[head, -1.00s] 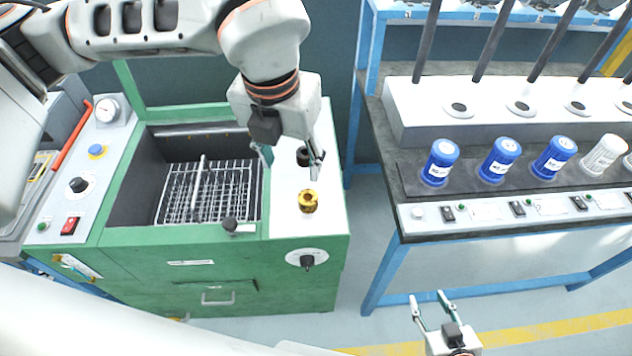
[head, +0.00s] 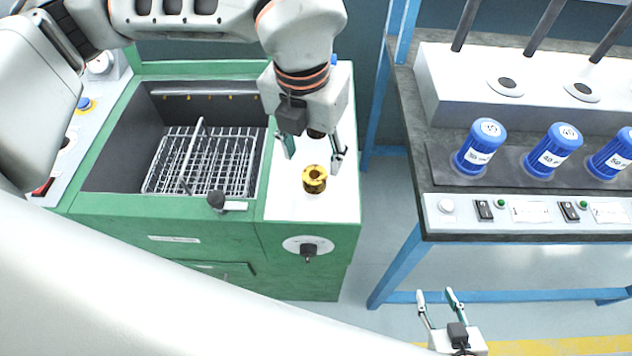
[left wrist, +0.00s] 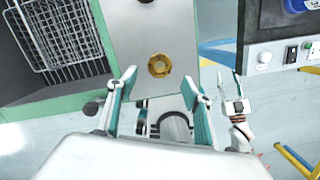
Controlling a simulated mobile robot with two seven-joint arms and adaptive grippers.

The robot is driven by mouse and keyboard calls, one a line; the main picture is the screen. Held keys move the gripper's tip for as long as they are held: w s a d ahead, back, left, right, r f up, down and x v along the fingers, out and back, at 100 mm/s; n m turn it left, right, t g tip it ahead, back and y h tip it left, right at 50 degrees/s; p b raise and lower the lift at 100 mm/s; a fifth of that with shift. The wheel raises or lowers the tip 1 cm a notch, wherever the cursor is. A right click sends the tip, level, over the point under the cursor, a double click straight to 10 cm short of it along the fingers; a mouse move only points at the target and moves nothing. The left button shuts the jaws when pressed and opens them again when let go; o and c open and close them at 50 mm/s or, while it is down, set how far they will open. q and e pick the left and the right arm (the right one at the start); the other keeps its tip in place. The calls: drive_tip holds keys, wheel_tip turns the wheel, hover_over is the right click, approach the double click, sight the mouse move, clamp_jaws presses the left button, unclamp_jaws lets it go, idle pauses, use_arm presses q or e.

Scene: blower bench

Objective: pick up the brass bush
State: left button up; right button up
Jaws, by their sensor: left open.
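The brass bush (head: 315,179), a short gold ring with a hole, stands on the white top at the right of the green machine. It also shows in the left wrist view (left wrist: 159,65), just beyond my fingertips. My left gripper (head: 313,154) is open and empty, with its fingers spread above and slightly behind the bush in the head view. In the left wrist view the fingers (left wrist: 160,80) lie either side of the bush's line, apart from it. My right gripper (head: 436,294) is open and empty, low at the front right, away from the bush.
A dark round piece (head: 316,133) stands behind the bush, partly hidden by my left gripper. A wire basket (head: 205,162) sits in the green tank to the left.

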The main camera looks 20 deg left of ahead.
sight(314, 174)
use_arm(q)
drive_tip(key=f, duration=0.5)
drive_tip(key=w+f, duration=0.1)
drive_tip(key=f, duration=0.1)
drive_tip(key=shift+f, duration=0.3)
drive_tip(key=c, duration=1.4)
